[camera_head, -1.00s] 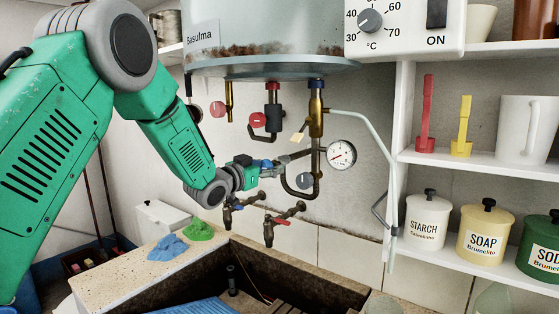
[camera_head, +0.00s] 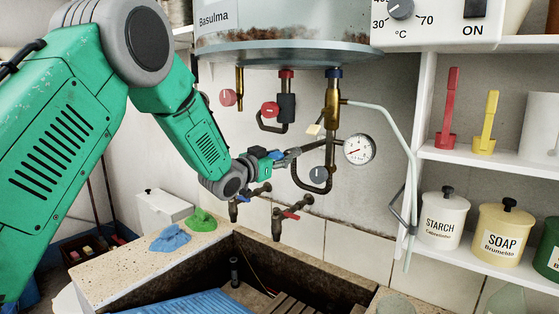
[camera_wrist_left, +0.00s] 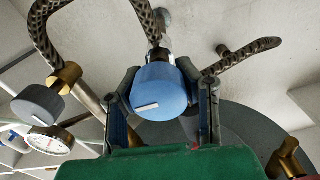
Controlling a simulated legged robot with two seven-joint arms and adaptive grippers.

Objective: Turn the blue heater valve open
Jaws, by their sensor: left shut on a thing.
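The blue heater valve (camera_wrist_left: 160,88) is a round blue knob with a short white mark, seen close up in the left wrist view. The mark lies almost level in that picture, slightly tilted. My left gripper (camera_head: 300,152) reaches to the pipes under the heater tank (camera_head: 285,38). Its two fingers stand on either side of the blue knob and are shut on it. In the head view my gripper and the pipes hide most of the knob. My right gripper is in neither view.
A grey knob (camera_head: 319,174) and a pressure gauge (camera_head: 358,149) sit close right of my gripper. Red knobs (camera_head: 270,109) hang above it. Taps (camera_head: 277,220) and the stone trough (camera_head: 255,245) lie below. Shelves with jars (camera_head: 442,219) stand on the right.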

